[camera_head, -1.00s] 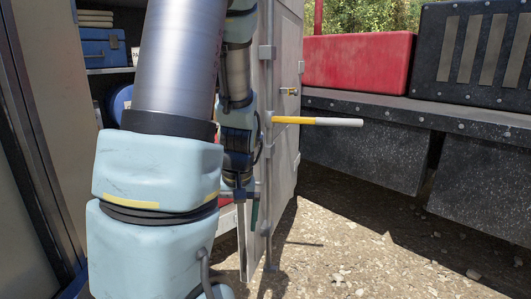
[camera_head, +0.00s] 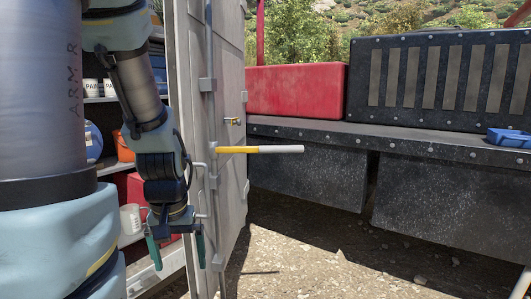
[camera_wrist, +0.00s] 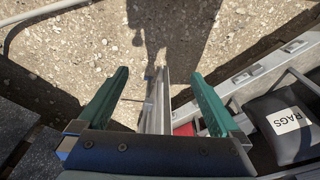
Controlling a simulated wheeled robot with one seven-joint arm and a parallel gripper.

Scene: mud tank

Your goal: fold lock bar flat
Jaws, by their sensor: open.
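The lock bar (camera_head: 262,149), yellow near the door and white at its end, sticks out sideways to the right from the grey door (camera_head: 230,170). A vertical grey rod runs along the door's edge beside it. My gripper (camera_head: 178,256) points down, lower than the lock bar and to its left, by the shelf side of the door edge. Its green fingers are apart with nothing held. In the wrist view my gripper (camera_wrist: 160,80) is open above the ground, and a thin grey edge shows between the fingers. I cannot make out the lock bar there.
Shelves with a blue drum (camera_head: 92,141), paint tins and a white cup (camera_head: 131,218) stand left of the door. A dark truck bed (camera_head: 310,172) with a red box (camera_head: 295,90) lies to the right. Gravel ground is clear.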

